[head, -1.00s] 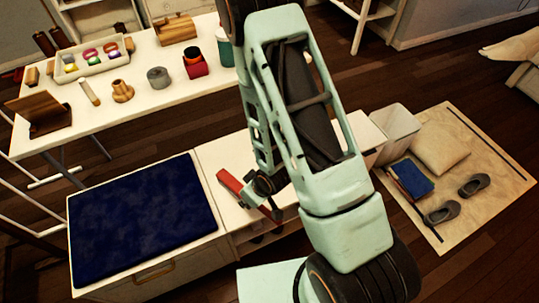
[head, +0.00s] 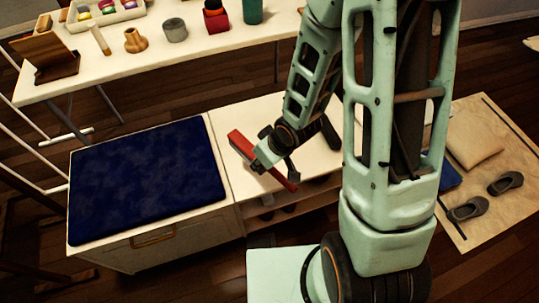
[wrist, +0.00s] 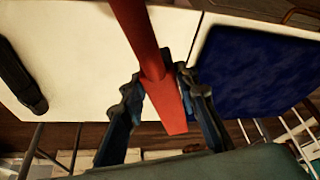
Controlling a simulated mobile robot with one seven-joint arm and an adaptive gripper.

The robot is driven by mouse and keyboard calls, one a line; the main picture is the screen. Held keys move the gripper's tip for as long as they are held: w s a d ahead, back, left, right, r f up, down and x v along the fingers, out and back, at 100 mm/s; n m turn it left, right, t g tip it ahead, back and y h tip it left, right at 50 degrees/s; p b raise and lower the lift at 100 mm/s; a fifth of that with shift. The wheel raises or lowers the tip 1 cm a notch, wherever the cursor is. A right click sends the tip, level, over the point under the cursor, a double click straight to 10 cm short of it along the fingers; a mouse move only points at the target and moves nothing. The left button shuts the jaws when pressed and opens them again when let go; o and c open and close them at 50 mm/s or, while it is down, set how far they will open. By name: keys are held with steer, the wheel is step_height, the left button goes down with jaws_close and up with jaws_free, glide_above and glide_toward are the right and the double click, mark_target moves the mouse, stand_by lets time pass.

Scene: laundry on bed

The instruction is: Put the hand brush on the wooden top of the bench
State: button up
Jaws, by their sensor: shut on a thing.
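The hand brush (head: 243,144) is red and long. My gripper (head: 268,150) is shut on it around its middle part. In the wrist view the brush (wrist: 135,20) runs between the two dark fingers of my gripper (wrist: 162,82). In the head view it appears over the pale wooden top (head: 225,122) of the bench, right of the blue cushion, with its lower right end near the front edge. I cannot tell whether it touches the top. The bare top (wrist: 75,50) also fills much of the wrist view.
The blue cushion (head: 145,185) covers the bench's left part. A dark object (wrist: 20,80) lies on the top, beyond my gripper (head: 268,150). A white table (head: 120,65) with small items stands behind. A mat with slippers (head: 468,208) and a pillow (head: 474,138) lies right.

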steer(key=shift+w+d+f+b, duration=0.15)
steer(key=shift+d+f+b, duration=0.2)
steer(key=shift+b, duration=0.2)
steer(key=w+f+b, duration=0.1)
steer(key=w+f, duration=0.1)
steer(key=w, duration=0.1)
steer(key=w+d+f, duration=0.1)
steer(key=w+f, duration=0.2)
steer(key=w, duration=0.1)
steer(key=w+d+f+b, duration=0.1)
steer(key=w+f, duration=0.1)
steer(key=w, duration=0.1)
steer(key=shift+w+f+b, duration=0.2)
steer(key=shift+w+b, duration=0.05)
steer(key=shift+b, duration=0.1)
steer(key=shift+w+f, duration=0.1)
steer(key=shift+f, duration=0.05)
steer(key=shift+w+d+f+b, duration=0.15)
steer(key=shift+f+b, duration=0.35)
steer(key=shift+f, duration=0.45)
steer(key=shift+w+a+f+b, duration=0.15)
steer(key=shift+f+b, duration=0.3)
steer(key=shift+f, duration=0.45)
steer(key=shift+d, duration=0.1)
steer(key=shift+f, duration=0.2)
steer(key=o, duration=1.2)
